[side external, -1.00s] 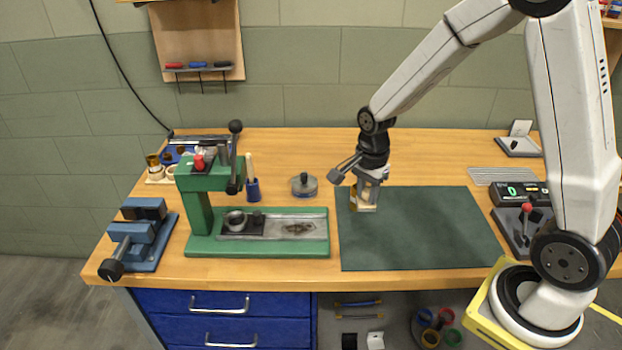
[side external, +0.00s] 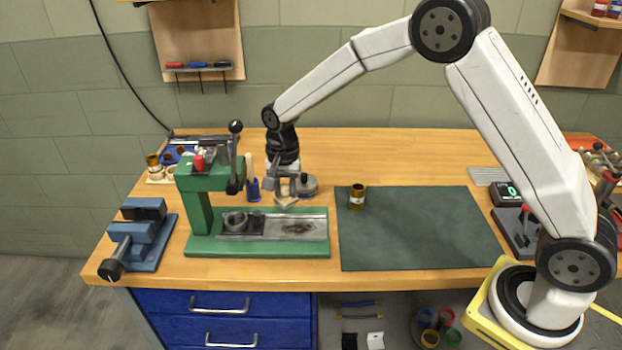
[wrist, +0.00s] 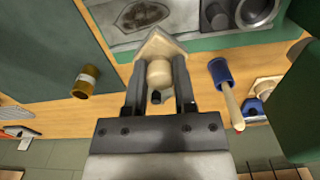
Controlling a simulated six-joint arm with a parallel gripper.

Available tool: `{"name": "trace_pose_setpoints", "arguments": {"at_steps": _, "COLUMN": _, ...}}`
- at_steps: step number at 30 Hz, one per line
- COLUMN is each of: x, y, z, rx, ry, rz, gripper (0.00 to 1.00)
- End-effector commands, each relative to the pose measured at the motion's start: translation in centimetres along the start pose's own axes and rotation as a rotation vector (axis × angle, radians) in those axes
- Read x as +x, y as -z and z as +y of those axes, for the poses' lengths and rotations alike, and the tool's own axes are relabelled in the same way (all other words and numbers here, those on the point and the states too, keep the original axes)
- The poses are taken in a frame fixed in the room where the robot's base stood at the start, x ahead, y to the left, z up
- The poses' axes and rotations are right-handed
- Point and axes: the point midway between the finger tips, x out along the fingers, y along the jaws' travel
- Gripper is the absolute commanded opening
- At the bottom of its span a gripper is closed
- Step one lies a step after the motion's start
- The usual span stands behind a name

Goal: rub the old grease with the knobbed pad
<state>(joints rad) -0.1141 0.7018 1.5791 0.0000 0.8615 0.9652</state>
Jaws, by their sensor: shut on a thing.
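My gripper (side external: 284,187) is shut on the wooden knob of the knobbed pad (side external: 287,202), just behind the green base of the press. In the wrist view my gripper (wrist: 158,70) has a finger on each side of the knob, and the pale, pointed pad (wrist: 151,46) shows beyond the fingertips. The old grease (side external: 299,228) is a dark brown smear on the metal tray at the right part of the press base. It also shows at the top of the wrist view (wrist: 142,13). The pad is apart from the grease.
The green press (side external: 203,205) stands left, with a round cup (side external: 236,220) on its base.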

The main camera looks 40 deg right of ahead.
Motion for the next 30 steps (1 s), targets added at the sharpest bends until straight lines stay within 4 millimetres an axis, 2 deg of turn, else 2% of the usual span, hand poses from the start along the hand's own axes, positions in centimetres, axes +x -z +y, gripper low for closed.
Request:
{"name": "trace_pose_setpoints", "arguments": {"at_steps": 5, "x": 0.1, "y": -0.3, "z": -1.3, "rx": -0.051, "ry": 0.001, "rz": 0.001, "gripper": 0.0}}
{"name": "trace_pose_setpoints", "arguments": {"at_steps": 14, "x": 0.4, "y": -0.3, "z": -1.3, "rx": -0.055, "ry": 0.0, "rz": 0.0, "gripper": 0.0}}
{"name": "trace_pose_setpoints", "arguments": {"at_steps": 30, "x": 5.1, "y": -0.3, "z": -1.3, "rx": -0.054, "ry": -0.001, "rz": -0.001, "gripper": 0.0}}
